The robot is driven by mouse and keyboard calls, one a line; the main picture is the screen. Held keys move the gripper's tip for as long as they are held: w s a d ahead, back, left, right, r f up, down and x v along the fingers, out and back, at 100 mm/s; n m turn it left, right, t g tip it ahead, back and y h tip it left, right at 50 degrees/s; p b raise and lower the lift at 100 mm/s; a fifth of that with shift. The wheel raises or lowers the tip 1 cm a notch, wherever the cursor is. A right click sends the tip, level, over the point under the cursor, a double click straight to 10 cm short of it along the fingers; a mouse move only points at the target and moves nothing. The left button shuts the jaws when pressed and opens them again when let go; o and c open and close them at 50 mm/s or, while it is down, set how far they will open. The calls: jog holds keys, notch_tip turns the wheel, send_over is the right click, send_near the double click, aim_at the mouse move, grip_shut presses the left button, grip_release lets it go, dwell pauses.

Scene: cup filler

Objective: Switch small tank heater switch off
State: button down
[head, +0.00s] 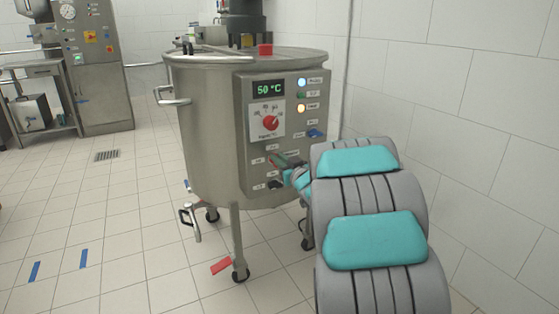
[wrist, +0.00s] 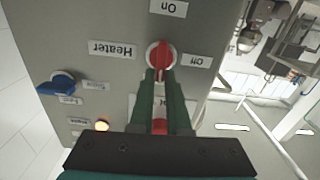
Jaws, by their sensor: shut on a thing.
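The small tank (head: 205,120) is a steel vessel on legs with a grey control panel (head: 248,165) on its front. The red heater switch (wrist: 163,46) shows in the wrist view, which is upside down. Its visible handle end points roughly toward the On label (wrist: 168,8). The Off label (wrist: 196,60) is beside it on the right, and the Heater label (wrist: 112,49) on the left. My gripper (wrist: 160,74) is shut on the switch handle, its dark green fingers hiding part of it. In the head view my gripper (head: 281,161) reaches the panel's lower part.
The panel also carries a 50 °C display (head: 270,90), a red dial (head: 270,123), lit lamps (head: 301,108), a blue switch (head: 315,133) and a black switch (head: 275,184) close below my gripper. A wall (head: 450,100) stands to the right. Open floor (head: 120,210) lies left.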

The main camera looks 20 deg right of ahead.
jog(key=n+b, duration=0.2)
jog(key=n, duration=0.2)
jog(key=a+f+n+b, duration=0.1)
jog(key=n+b, duration=0.2)
jog(key=n, duration=0.2)
jog(key=n+b, duration=0.3)
jog(key=n, duration=0.1)
jog(key=shift+a+f+n, duration=0.3)
jog(key=shift+f, duration=0.05)
jog(key=shift+a+f+n+b, duration=0.15)
jog(key=shift+n+b, duration=0.65)
jog(key=shift+n, duration=1)
jog(key=c, duration=0.9)
grip_release()
jog(key=shift+s, duration=0.1)
jog(key=shift+s+d+p, duration=0.2)
jog(key=shift+s+p, duration=0.25)
jog(key=shift+s, duration=3.35)
